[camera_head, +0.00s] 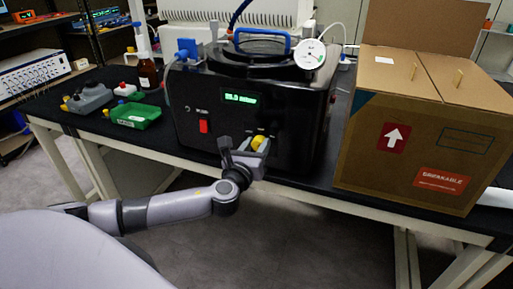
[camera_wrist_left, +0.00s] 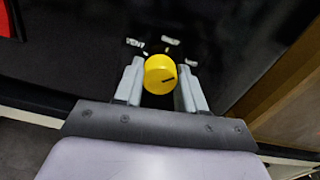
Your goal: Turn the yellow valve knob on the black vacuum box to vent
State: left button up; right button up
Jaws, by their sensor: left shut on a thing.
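The black vacuum box (camera_head: 290,130) stands on the black-topped table, with a lit green display and a red switch on its front. The yellow valve knob (camera_wrist_left: 160,74) is low on its front face; it also shows in the head view (camera_head: 258,142). My left gripper (camera_wrist_left: 160,84) is at the knob, one finger on each side, shut on it. It also shows in the head view (camera_head: 244,152). My right gripper is not in view.
A large cardboard box (camera_head: 375,145) stands close to the right of the vacuum box. A green tray (camera_head: 135,116), a grey device (camera_head: 90,98) and a brown bottle (camera_head: 148,72) are to the left. The table edge (camera_head: 150,148) runs below the knob.

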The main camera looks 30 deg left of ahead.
pick_arm(q)
jog(key=n+b, duration=0.1)
jog(key=n, duration=0.4)
jog(key=shift+f+n, duration=0.15)
jog(key=shift+n, duration=0.25)
jog(key=n+b, duration=0.1)
jog(key=n, duration=0.2)
jog(key=shift+a+n, duration=0.1)
jog(key=shift+n, duration=0.2)
jog(key=shift+n+b, duration=0.3)
jog(key=shift+n, duration=0.6)
jog(key=n, duration=0.4)
jog(key=shift+f+b, duration=0.1)
jog(key=shift+b, duration=0.2)
jog(key=n, duration=0.6)
jog(key=shift+n, duration=0.3)
jog(key=o, duration=1.1)
jog(key=shift+c, duration=0.2)
jog(key=shift+s, duration=0.1)
jog(key=v, duration=0.7)
